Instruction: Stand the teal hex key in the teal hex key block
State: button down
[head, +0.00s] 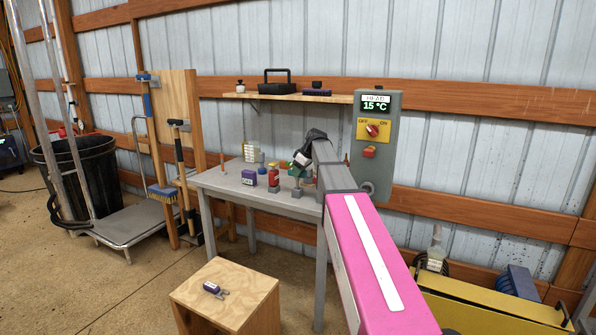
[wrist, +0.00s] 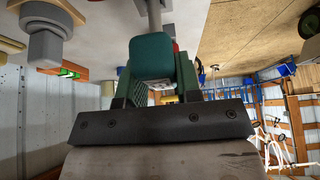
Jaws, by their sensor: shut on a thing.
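In the wrist view the teal hex key (wrist: 152,58) sits between the fingers of my gripper (wrist: 152,92), which is shut on its teal body. A grey shaft (wrist: 154,15) runs from it to the top edge of the picture, and its end is out of view. In the head view my gripper is over the grey table, mostly hidden by my own arm. Some teal (head: 300,172) shows just below it; I cannot tell whether this is the key or the teal hex key block. The block is not clearly seen in the wrist view.
The grey table (head: 225,183) holds a purple box (head: 249,178), a red container (head: 273,178) and a white rack (head: 251,152). A shelf (head: 330,97) and a grey control box (head: 377,140) are behind. A wooden crate (head: 245,290) stands in front. A grey stepped piece (wrist: 46,40) is near my gripper.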

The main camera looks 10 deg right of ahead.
jog(key=shift+f, duration=0.75)
jog(key=c, duration=0.7)
grip_release()
jog(key=shift+c, duration=0.2)
jog(key=shift+r, duration=0.1)
